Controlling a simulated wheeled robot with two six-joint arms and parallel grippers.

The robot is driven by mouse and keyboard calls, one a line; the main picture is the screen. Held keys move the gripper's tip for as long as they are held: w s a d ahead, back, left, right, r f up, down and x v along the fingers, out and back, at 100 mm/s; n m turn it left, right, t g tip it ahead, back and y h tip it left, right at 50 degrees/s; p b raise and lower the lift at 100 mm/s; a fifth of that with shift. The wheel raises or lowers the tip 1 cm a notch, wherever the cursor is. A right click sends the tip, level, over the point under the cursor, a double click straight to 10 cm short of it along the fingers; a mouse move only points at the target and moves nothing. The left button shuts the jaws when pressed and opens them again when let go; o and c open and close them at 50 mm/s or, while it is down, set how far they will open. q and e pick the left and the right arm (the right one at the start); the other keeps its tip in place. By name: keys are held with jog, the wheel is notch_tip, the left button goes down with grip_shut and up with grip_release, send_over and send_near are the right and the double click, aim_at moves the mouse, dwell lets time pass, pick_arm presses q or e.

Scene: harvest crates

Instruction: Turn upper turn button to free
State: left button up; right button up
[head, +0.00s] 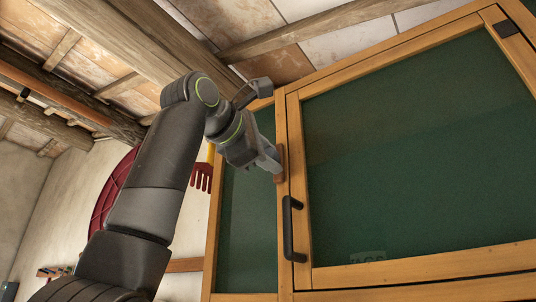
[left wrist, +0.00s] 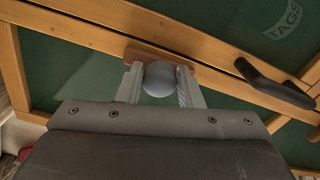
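The upper turn button is a small brown wooden bar (left wrist: 191,74) with a round grey-blue knob (left wrist: 160,79), seen in the left wrist view. The bar lies roughly lengthwise along the wooden frame, close to parallel with it. In the head view the turn button (head: 281,164) shows as a small brown piece at the tip of my left gripper (head: 277,162). In the left wrist view my left gripper (left wrist: 159,84) has a finger on each side of the knob, with no clear gap. The fingers hide part of the bar. My right gripper is not in view.
The green-panelled cabinet door (head: 400,271) has a black handle (head: 292,229), also seen in the left wrist view (left wrist: 272,84), to the right of the turn button. A dark red rake-like tool (head: 202,177) hangs behind my left arm. Wooden beams run overhead.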

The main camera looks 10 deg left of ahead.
pick_arm(q)
jog(key=o, duration=0.3)
jog(key=shift+o, duration=0.2)
jog(key=b+v, duration=0.6)
jog(key=v, duration=1.1)
jog(key=shift+s, duration=0.25)
jog(key=shift+w+a+f, duration=0.1)
